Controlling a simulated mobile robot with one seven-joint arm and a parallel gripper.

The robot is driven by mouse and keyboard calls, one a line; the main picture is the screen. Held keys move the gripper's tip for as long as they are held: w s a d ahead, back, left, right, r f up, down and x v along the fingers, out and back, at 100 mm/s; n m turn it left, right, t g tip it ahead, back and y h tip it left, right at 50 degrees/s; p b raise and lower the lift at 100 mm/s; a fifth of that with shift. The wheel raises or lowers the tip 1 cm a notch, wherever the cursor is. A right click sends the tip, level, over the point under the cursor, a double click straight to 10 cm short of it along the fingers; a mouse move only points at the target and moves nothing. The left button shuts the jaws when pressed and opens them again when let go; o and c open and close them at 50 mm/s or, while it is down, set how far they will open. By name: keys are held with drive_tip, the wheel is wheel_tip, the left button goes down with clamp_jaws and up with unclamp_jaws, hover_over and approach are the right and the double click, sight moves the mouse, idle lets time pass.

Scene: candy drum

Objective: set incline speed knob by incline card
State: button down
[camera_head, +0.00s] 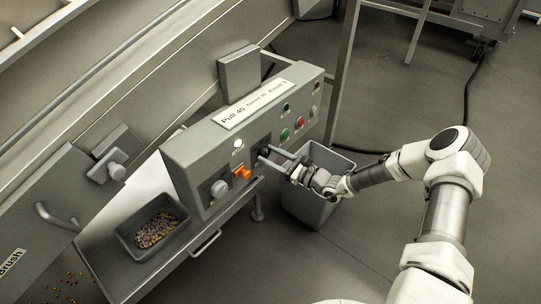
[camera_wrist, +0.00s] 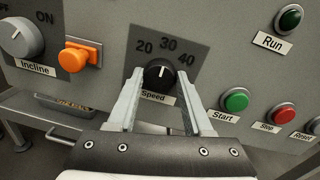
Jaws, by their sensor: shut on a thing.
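The speed knob (camera_wrist: 160,76) is black and round, on a dark dial plate marked 20, 30 and 40, with a "Speed" label below. Its white pointer line points about up, near 30. My gripper (camera_wrist: 160,86) has one finger on each side of the knob and is shut on it. In the head view, my gripper (camera_head: 268,154) reaches the panel front from the right and partly hides the knob. The white card (camera_head: 254,104) lies on top of the control box; it seems to read "Pull 40", "Speed 40" and "Knob 3", but the small print is unclear.
The grey incline switch (camera_wrist: 24,38) and an orange switch (camera_wrist: 82,54) sit left of the knob. Green start (camera_wrist: 235,100) and red stop (camera_wrist: 284,114) buttons sit right. A grey bin (camera_head: 300,206) stands below my wrist. A candy tray (camera_head: 127,241) is at lower left.

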drive_tip(key=m+p, duration=0.1)
drive_tip(key=m, duration=0.3)
drive_tip(key=shift+p, duration=0.3)
drive_tip(key=shift+m+t+p, duration=0.3)
drive_tip(key=shift+m+p, duration=0.25)
drive_tip(key=shift+m, duration=1.85)
drive_tip(key=shift+f, duration=0.1)
drive_tip(key=shift+c, duration=1.6)
unclamp_jaws()
